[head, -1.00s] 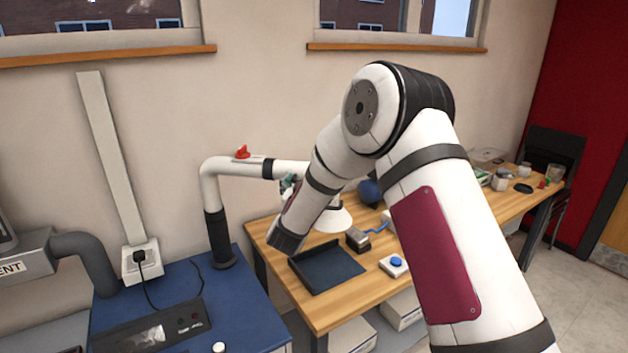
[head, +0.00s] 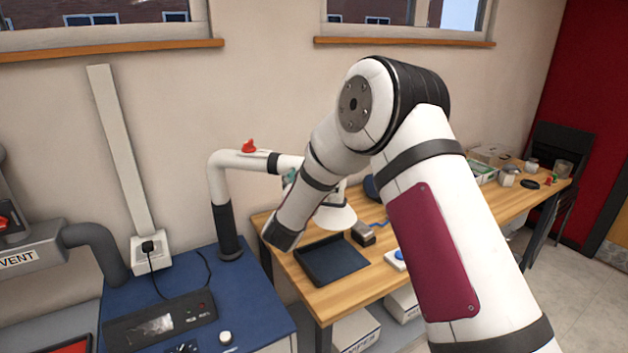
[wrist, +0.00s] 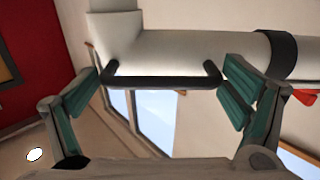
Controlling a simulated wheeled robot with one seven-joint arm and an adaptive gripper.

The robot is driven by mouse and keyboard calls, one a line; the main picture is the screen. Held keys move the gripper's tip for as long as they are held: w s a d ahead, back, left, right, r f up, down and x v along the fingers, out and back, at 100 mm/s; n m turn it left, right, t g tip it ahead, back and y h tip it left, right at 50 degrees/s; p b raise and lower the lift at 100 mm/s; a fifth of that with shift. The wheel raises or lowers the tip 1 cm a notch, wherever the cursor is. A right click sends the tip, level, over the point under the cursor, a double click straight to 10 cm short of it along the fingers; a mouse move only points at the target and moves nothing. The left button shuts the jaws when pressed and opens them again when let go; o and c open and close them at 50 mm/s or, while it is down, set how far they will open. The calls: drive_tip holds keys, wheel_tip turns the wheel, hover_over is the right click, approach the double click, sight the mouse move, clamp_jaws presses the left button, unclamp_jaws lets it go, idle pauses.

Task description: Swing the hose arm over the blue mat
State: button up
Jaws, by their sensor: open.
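The hose arm (head: 240,160) is a white tube on a black upright sleeve. It has a red knob on top and reaches right, behind my arm. Its white hood (head: 336,216) hangs behind and above the dark blue mat (head: 332,262), which looks like a shallow tray on the wooden table. In the wrist view, a black bar handle (wrist: 165,83) is fixed to the white tube (wrist: 185,52). My gripper (wrist: 165,90) is open, with teal fingers spread near the handle's two ends. I cannot tell whether they touch it. My arm hides most of the gripper in the head view.
The hose arm stands on a blue-topped bench (head: 265,312) holding a black control panel (head: 160,320). A grey vent pipe (head: 95,240) is at left. On the wooden table (head: 350,292) are a small metal block (head: 363,233) and a blue button box (head: 396,258). Floor shows at right.

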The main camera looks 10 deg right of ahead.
drive_tip(key=v, duration=1.2)
drive_tip(key=shift+d, duration=0.25)
drive_tip(key=shift+a, duration=0.1)
